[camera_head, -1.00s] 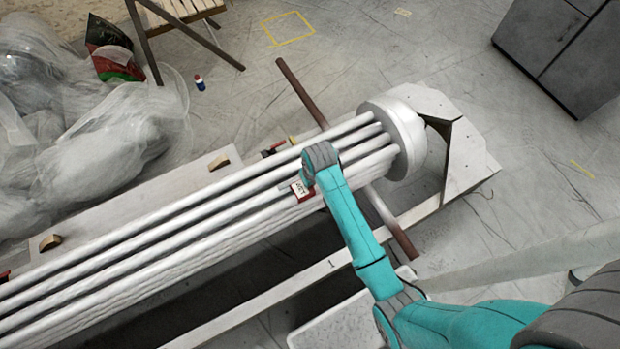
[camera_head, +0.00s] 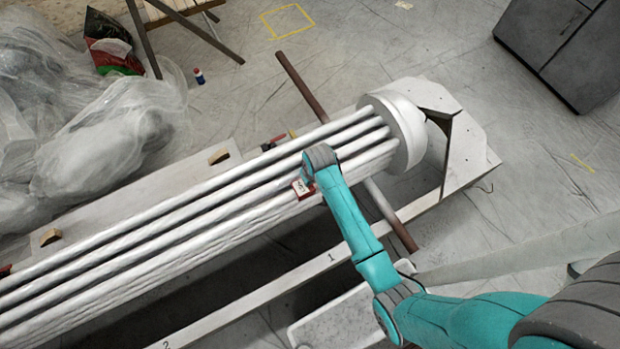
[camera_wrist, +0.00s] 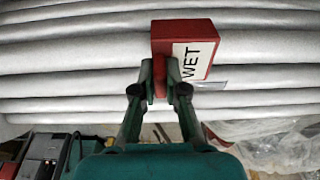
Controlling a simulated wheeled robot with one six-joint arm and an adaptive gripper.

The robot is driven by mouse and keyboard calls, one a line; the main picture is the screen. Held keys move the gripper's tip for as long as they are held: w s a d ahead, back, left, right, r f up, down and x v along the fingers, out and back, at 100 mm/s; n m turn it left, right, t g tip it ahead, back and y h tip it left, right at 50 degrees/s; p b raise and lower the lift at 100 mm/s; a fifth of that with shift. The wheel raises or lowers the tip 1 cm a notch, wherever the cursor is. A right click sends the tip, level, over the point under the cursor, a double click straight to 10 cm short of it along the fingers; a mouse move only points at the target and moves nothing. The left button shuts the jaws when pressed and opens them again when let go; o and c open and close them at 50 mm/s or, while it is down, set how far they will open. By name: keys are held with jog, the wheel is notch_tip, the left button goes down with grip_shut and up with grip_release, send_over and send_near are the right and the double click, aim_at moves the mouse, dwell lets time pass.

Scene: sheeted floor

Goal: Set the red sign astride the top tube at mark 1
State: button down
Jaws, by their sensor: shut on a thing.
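The red sign (camera_wrist: 178,42) with a white panel reading "WET" is held between the two fingertips of my gripper (camera_wrist: 160,78) in the wrist view. In the head view the small red sign (camera_head: 303,188) shows beside my gripper (camera_head: 308,174), over the front part of the bundle of silvery tubes (camera_head: 215,205). I cannot tell whether it touches a tube or which tube lies under it. Mark 1 (camera_head: 331,257) is a small number on the pale front rail, below and slightly right of the sign.
A round white end cap (camera_head: 404,130) closes the tubes at the right. A brown bar (camera_head: 300,88) crosses beneath them. Mark 2 (camera_head: 166,345) is farther left on the rail. Plastic sheeting (camera_head: 110,150) lies at left. A grey cabinet (camera_head: 565,45) stands at upper right.

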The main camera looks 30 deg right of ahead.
dwell(0.9)
jog(key=c, duration=1.1)
grip_release()
jog(key=shift+c, duration=0.2)
notch_tip(320, 180, up, 12)
jog(key=s, duration=0.2)
jog(key=shift+s+f, duration=0.15)
jog(key=shift+s, duration=0.05)
